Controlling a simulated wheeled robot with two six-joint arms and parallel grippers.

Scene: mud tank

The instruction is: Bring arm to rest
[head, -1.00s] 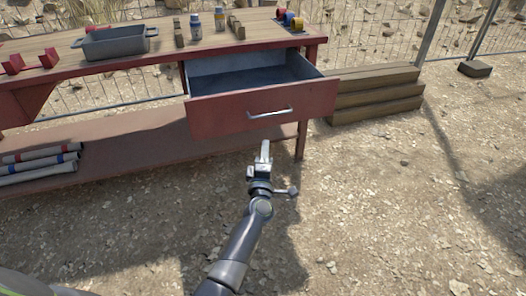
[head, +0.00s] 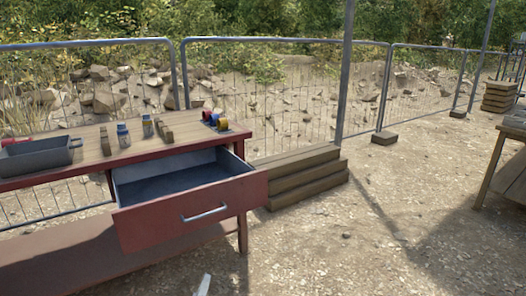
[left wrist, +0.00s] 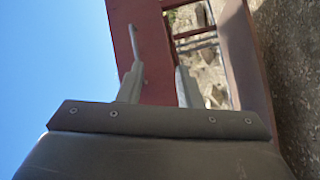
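The red workbench's drawer (head: 190,214) is pulled out, and the inside that shows looks empty. Its metal handle (head: 204,214) is on the front. My left gripper (head: 203,285) shows only as a grey tip at the bottom edge of the head view, below the drawer front. In the left wrist view my left gripper (left wrist: 158,88) has its two fingers apart with nothing between them. The red drawer front (left wrist: 158,52) and the handle (left wrist: 134,42) show beyond the fingers. The gripper seems clear of the handle. My right gripper is in neither view.
On the workbench top (head: 95,155) stand a grey tray (head: 40,157), small bottles (head: 123,136) and coloured rolls (head: 215,121). Another table (head: 508,180) is at the right edge. The gravel between is clear.

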